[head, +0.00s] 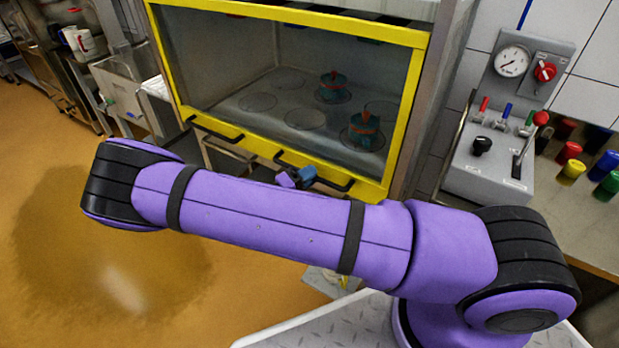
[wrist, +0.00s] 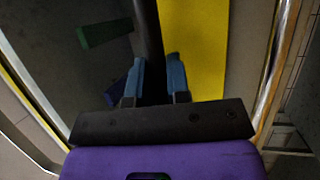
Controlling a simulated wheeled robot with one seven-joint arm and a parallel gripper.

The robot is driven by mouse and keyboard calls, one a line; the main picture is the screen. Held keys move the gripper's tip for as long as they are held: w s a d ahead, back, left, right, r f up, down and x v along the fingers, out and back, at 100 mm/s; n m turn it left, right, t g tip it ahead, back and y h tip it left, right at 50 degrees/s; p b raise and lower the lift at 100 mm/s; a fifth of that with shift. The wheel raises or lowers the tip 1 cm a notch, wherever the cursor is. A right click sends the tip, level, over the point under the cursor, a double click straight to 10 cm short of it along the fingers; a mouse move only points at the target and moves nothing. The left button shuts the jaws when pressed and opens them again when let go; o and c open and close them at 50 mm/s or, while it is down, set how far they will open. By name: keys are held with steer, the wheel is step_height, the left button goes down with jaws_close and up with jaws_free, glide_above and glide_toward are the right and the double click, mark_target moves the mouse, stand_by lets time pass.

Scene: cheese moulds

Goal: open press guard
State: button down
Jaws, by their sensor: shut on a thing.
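The press guard is a clear panel in a yellow frame (head: 410,110); it hangs in front of the press opening and appears lowered. Two black bar handles sit along its lower edge, a left handle (head: 215,130) and a right handle (head: 341,185). My gripper (head: 301,176) is at the right handle, partly hidden behind my purple arm. In the wrist view, my blue fingers (wrist: 153,82) are shut on the black right handle (wrist: 147,30), one on each side, with the yellow frame (wrist: 198,40) just beside it.
Behind the panel, two teal-and-orange moulds (head: 365,131) stand on a bed with round plates. A control box (head: 490,160) with levers and a gauge (head: 512,61) are on the right, near several coloured pots (head: 571,172). Open floor (head: 60,240) lies left.

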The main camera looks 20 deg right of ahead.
step_height(320, 180, up, 43)
steer(key=shift+f, duration=0.15)
steer(key=c, duration=1.1)
jaws_free()
steer(key=v, duration=1.1)
steer(key=shift+d+f, duration=0.1)
